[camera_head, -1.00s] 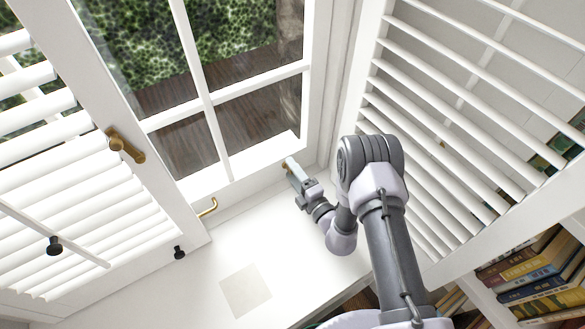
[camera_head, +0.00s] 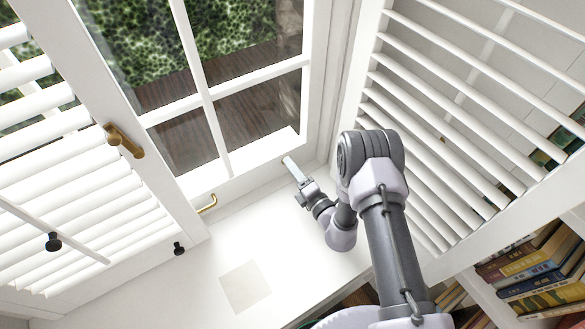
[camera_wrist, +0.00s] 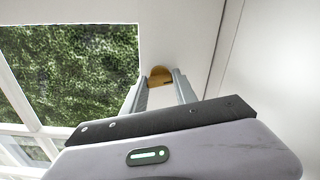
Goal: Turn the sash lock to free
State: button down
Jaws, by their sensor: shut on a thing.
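My gripper (camera_head: 290,164) reaches to the lower right corner of the white window sash (camera_head: 255,153). In the wrist view, my gripper (camera_wrist: 159,80) has its two fingers closed on a rounded brass piece, the sash lock (camera_wrist: 160,73), mounted on the white frame. The rest of the lock is hidden between the fingers. In the head view the lock is hidden behind the gripper.
A brass hook-shaped handle (camera_head: 208,205) sits at the lower left of the sash. A brass latch (camera_head: 124,142) is on the left frame. Louvred shutters stand left and right (camera_head: 450,120). Books (camera_head: 535,285) are at lower right.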

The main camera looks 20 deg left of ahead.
jog(key=n, duration=0.7)
jog(key=shift+b, duration=0.4)
jog(key=n, duration=0.3)
jog(key=shift+n, duration=0.4)
jog(key=shift+w+r+n+b, duration=0.1)
jog(key=shift+n+b, duration=0.4)
jog(key=shift+n, duration=1.4)
jog(key=c, duration=1)
grip_release()
jog(key=shift+o, duration=0.2)
